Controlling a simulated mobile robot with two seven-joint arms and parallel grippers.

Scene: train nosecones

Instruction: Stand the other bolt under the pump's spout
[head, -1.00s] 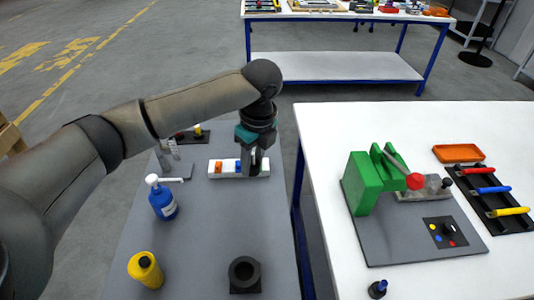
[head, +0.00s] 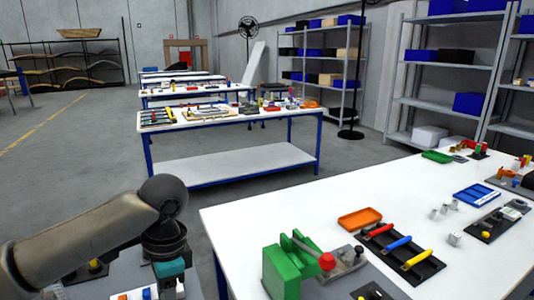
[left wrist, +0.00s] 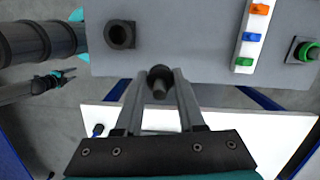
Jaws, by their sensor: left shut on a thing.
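My left gripper (left wrist: 161,84) is shut on a dark grey bolt (left wrist: 159,74) with a round head and a shorter, narrower shank. In the head view the left wrist shows at the lower left, and its fingers are cut off by the bottom edge. A white strip (left wrist: 246,42) with orange, blue and green pieces lies on the grey table to the right of the held bolt. The pump bottle is outside both current views. A small gripper, apparently my right one (left wrist: 62,76), shows at the far left of the wrist view; its opening is too small to read.
A black square block with a round hole (left wrist: 119,35) stands on the grey table. The white table holds a green press (head: 288,268), an orange tray (head: 360,218) and a black rack of coloured handles (head: 400,253). A gap separates the two tables.

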